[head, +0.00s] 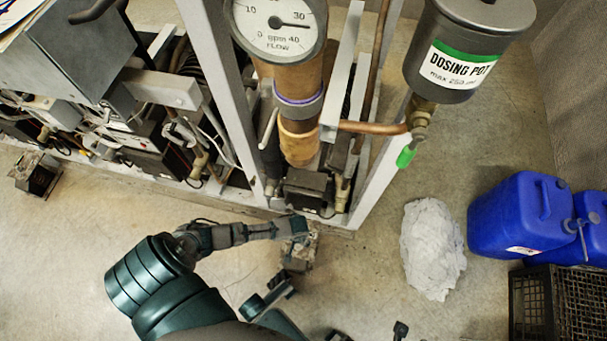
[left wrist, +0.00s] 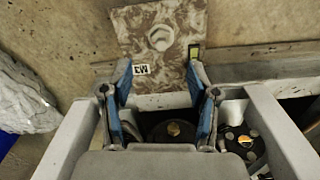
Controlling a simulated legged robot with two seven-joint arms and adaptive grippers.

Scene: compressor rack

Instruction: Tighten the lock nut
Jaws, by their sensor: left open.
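In the left wrist view, a pale round nut-like fitting (left wrist: 160,38) stands on a mottled brown-and-white plate (left wrist: 183,15) with a small "M3" label (left wrist: 142,69). I take this fitting for the lock nut. My left gripper (left wrist: 159,76) is open, its two blue-padded fingers apart with nothing between them. The fingertips are at the plate's near edge in the picture, and the fitting shows beyond them. In the head view, my left gripper (head: 298,228) is low at the rack's front edge, over part of a small plate (head: 300,255). The nut cannot be made out there.
The rack's grey frame (head: 378,185) rises just behind, with a flow gauge (head: 278,25) and a dosing pot (head: 460,55). A white crumpled heap (head: 432,248), blue canisters (head: 520,215) and a black crate (head: 540,305) are at the right. Floor left of the heap is mostly clear.

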